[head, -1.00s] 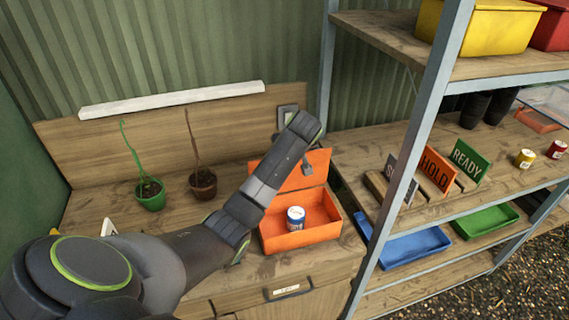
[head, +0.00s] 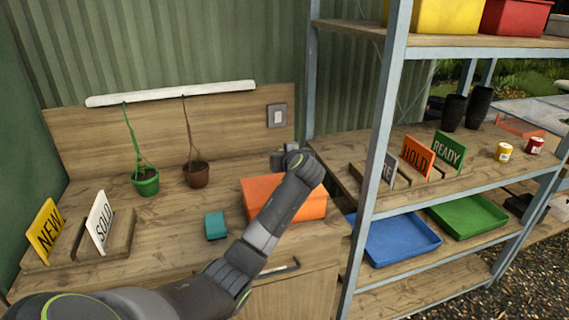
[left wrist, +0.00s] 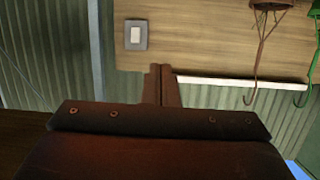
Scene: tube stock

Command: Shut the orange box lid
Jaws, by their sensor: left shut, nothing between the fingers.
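The orange box (head: 259,190) stands on the wooden bench in the head view. Its lid is down over the top and its inside is hidden; my left forearm crosses in front, so I cannot tell whether the lid is fully flush. My left gripper (head: 284,157) is above and behind the box, near the back board. In the left wrist view its two fingers (left wrist: 162,70) are together and empty, facing the back board. My right gripper is not in view.
A teal block (head: 215,226) lies left of the box. A sign rack (head: 112,243) is at left. A metal shelf post (head: 378,150) rises close on the right, beside a blue tray (head: 398,242).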

